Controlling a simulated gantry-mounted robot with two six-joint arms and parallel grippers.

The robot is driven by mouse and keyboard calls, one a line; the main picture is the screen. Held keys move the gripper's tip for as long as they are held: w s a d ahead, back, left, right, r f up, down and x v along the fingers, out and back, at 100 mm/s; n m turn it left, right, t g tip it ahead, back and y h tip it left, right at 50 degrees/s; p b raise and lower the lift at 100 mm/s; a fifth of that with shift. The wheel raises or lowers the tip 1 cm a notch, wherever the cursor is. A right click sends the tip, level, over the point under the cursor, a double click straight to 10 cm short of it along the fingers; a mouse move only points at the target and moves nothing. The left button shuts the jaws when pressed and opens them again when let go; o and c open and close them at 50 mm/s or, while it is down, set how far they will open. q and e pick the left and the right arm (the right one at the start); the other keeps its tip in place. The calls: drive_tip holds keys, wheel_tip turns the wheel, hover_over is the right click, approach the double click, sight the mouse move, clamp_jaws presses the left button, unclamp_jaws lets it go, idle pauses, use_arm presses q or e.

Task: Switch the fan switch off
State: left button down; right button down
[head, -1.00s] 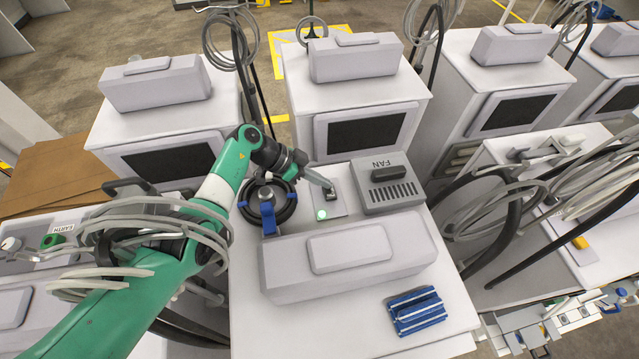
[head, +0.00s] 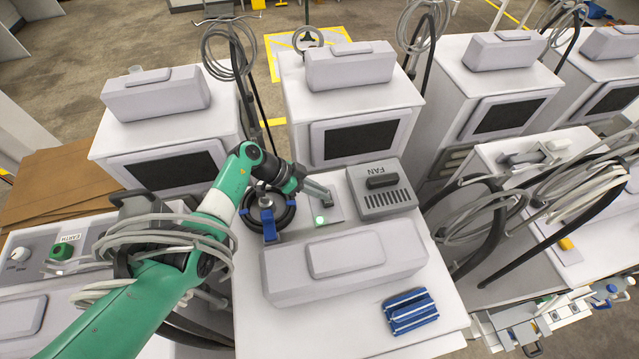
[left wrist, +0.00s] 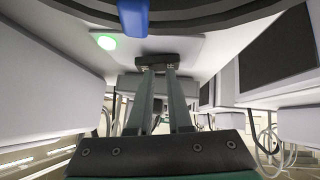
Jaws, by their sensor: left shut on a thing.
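The fan switch is a small dark piece on a light plate (head: 336,213) beside the grey box marked FAN (head: 386,200). A green lamp (head: 320,220) glows on the plate. My left gripper (head: 328,195) reaches the plate and hides most of the switch in the head view. In the left wrist view my left fingers (left wrist: 158,72) are closed on the dark fan switch (left wrist: 155,59), with the green lamp (left wrist: 106,42) lit to its left. Which way the switch is set cannot be told. My right gripper is not in view.
A black ring with a blue clamp (head: 269,224) stands left of the plate, close under my left wrist. A raised grey housing (head: 345,262) and a blue block (head: 410,311) lie in front. Coiled hoses hang on the right (head: 487,200).

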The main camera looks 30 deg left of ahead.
use_arm(q)
drive_tip(key=shift+s+d+f, duration=0.25)
drive_tip(key=shift+s+f, duration=0.15)
drive_tip(key=shift+f, duration=0.05)
drive_tip(key=r+p, duration=0.1)
drive_tip(key=r, duration=0.1)
drive_tip(key=r+p, duration=0.1)
drive_tip(key=r, duration=0.1)
drive_tip(key=r+p, duration=0.1)
drive_tip(key=shift+s+d+r, duration=0.1)
drive_tip(key=shift+s+r, duration=0.25)
drive_tip(key=shift+r, duration=0.05)
drive_tip(key=s+d+r, duration=0.4)
drive_tip(key=s+r, duration=0.4)
drive_tip(key=s, duration=0.3)
drive_tip(key=shift+s+d, duration=0.15)
drive_tip(key=shift+s, duration=0.25)
